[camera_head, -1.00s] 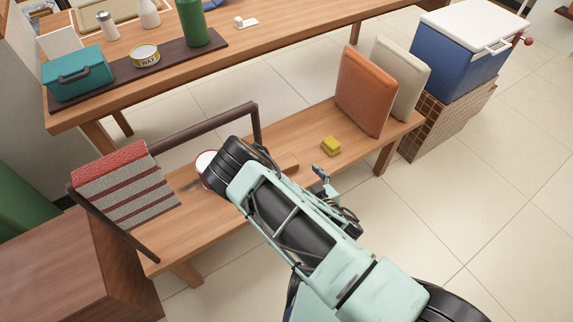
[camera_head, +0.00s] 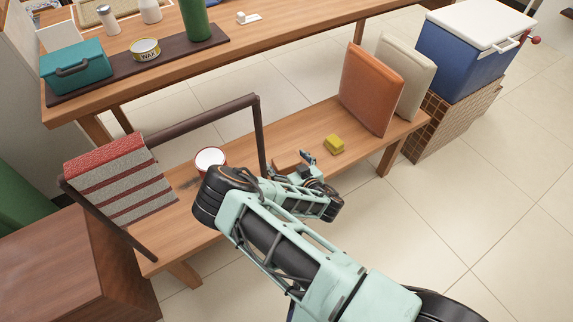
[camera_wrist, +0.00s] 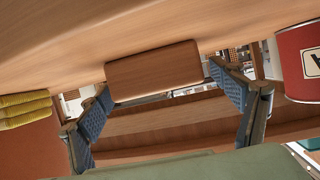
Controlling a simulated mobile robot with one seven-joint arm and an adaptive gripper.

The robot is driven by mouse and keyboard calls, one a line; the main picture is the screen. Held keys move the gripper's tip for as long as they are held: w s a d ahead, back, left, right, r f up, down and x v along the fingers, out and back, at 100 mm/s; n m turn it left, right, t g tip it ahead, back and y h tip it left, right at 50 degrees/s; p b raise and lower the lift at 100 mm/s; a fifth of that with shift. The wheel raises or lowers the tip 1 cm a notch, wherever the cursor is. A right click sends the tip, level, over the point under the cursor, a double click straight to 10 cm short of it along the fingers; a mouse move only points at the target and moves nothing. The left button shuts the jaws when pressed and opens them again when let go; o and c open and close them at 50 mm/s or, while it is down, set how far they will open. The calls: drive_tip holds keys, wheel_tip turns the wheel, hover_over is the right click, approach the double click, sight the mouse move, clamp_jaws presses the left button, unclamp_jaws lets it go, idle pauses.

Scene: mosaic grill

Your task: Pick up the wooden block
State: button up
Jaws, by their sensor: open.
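The wooden block (camera_wrist: 153,72) is a plain brown rectangular piece lying on the wooden bench. In the wrist view it shows ahead of my gripper (camera_wrist: 163,98), across the gap between the two blue-padded fingers. The fingers are spread apart, and I see neither of them pressed on the block. In the head view my gripper (camera_head: 288,168) is low over the middle of the bench, and the block (camera_head: 286,159) is mostly hidden behind it.
A dark metal frame (camera_head: 258,125) rises close behind. Orange (camera_head: 367,90) and cream cushions stand at the right end.

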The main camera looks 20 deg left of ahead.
drive_tip(key=c, duration=1.4)
drive_tip(key=shift+o, duration=0.2)
drive_tip(key=shift+r, duration=0.1)
